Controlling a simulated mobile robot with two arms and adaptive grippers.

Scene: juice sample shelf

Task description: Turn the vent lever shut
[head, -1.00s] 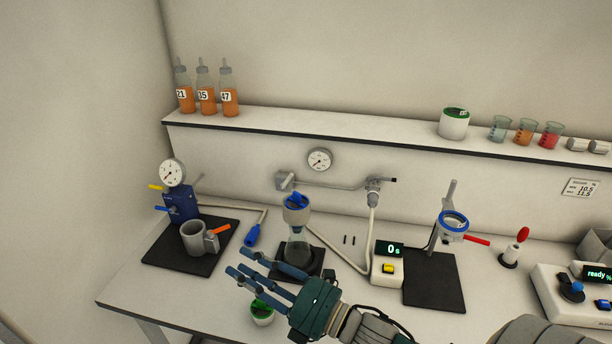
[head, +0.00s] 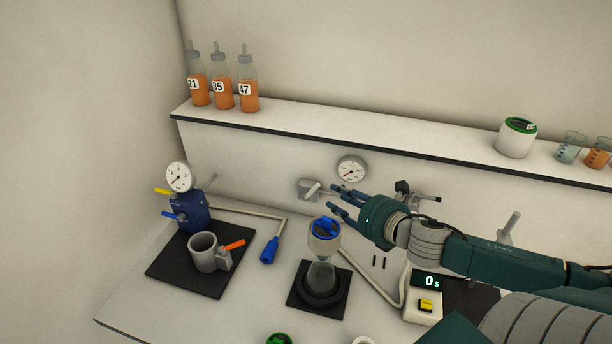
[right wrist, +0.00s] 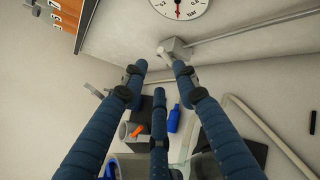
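A small grey block with a short pale lever (head: 313,190) sits on the wall below the shelf, at the left end of a thin pipe. The lever also shows in the right wrist view (right wrist: 165,53), just beyond my fingertips. A blue unit (head: 190,212) at the left carries a yellow lever (head: 163,191) and a blue lever (head: 172,215). No label shows which one is the vent lever. My right gripper (head: 338,199) is open and empty, its three fingers spread, just right of the grey block and apparently not touching it. My left gripper is out of view.
A flask with a blue-topped funnel (head: 323,245) stands below my right gripper. A round gauge (head: 351,169) is on the wall close by. The shelf (head: 400,138) holds bottles and cups. A timer (head: 425,305) stands below my right forearm.

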